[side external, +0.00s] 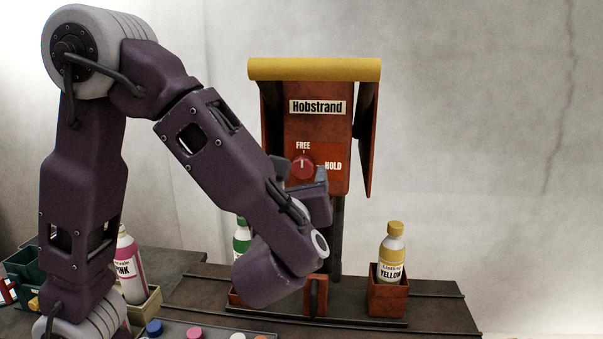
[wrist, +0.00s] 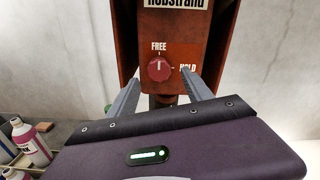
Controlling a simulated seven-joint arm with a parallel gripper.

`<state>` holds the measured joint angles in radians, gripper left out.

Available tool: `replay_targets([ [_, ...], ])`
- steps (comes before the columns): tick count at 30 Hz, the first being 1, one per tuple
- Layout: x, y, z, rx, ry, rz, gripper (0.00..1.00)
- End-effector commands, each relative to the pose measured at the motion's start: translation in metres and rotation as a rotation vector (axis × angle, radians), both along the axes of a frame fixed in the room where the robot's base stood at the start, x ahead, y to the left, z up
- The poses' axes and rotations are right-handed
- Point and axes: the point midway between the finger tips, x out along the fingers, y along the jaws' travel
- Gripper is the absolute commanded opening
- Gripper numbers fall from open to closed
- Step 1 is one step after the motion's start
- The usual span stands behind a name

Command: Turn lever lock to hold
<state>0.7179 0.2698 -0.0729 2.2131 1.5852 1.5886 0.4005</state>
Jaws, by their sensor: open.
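The lever lock is a round red knob (side external: 302,167) on the front of the rust-red Hobstrand housing (side external: 317,130). FREE is printed above it and HOLD to its right. Its white mark points up to FREE; the wrist view also shows the knob (wrist: 159,69) this way. My gripper (side external: 305,181) is just in front of and below the knob. In the wrist view my gripper (wrist: 161,78) is open, with one grey finger on each side of the knob. Contact with the knob cannot be made out. The right finger partly covers the HOLD label.
A yellow bottle (side external: 391,258) stands in a red holder (side external: 387,298) at right. A green bottle (side external: 242,236) is partly behind my arm. A pink bottle (side external: 131,265) stands at left. Coloured caps (side external: 194,333) lie at the front edge. The wall area at right is clear.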

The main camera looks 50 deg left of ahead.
Motion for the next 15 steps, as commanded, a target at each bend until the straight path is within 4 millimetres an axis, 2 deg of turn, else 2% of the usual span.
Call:
replay_targets([
  [3,0.015,0.017,0.0,-0.002,0.0,0.006,0.59],
  [6,0.024,0.025,0.0,-0.003,0.0,0.005,0.59],
  [15,0.028,0.029,0.0,-0.003,0.001,0.002,0.59],
])
